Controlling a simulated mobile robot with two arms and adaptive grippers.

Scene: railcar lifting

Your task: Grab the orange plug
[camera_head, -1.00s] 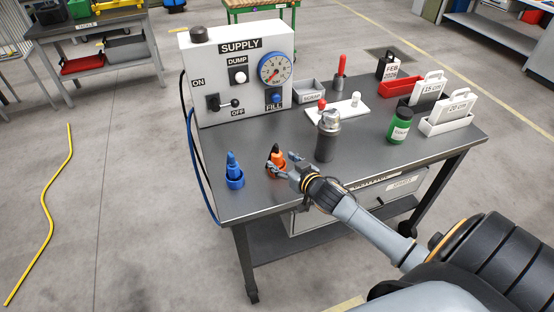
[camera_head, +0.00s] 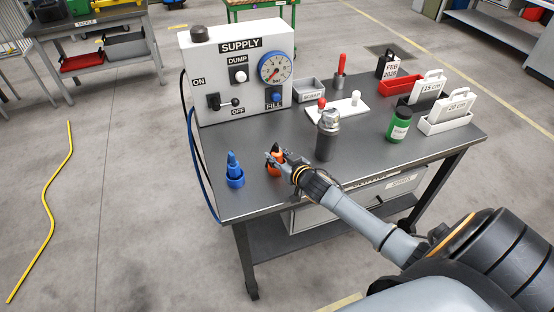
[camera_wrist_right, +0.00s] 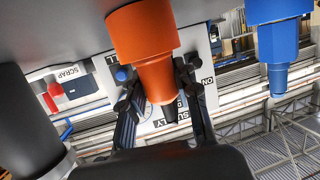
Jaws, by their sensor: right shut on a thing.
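The orange plug (camera_head: 275,166) with a dark tip stands in its orange holder on the grey table, near the front left edge. My right gripper (camera_head: 276,158) reaches in from the right and is shut on the plug. In the right wrist view, which is upside down, the orange plug (camera_wrist_right: 158,68) sits between the two dark fingers of the right gripper (camera_wrist_right: 160,98). The fingers partly hide the plug in the head view. My left gripper does not show.
A blue plug (camera_head: 234,172) stands left of the orange one; it also shows in the wrist view (camera_wrist_right: 278,45). A grey cylinder (camera_head: 327,136) stands close to the right. Behind is the white supply box (camera_head: 215,65), with hoses at its left side.

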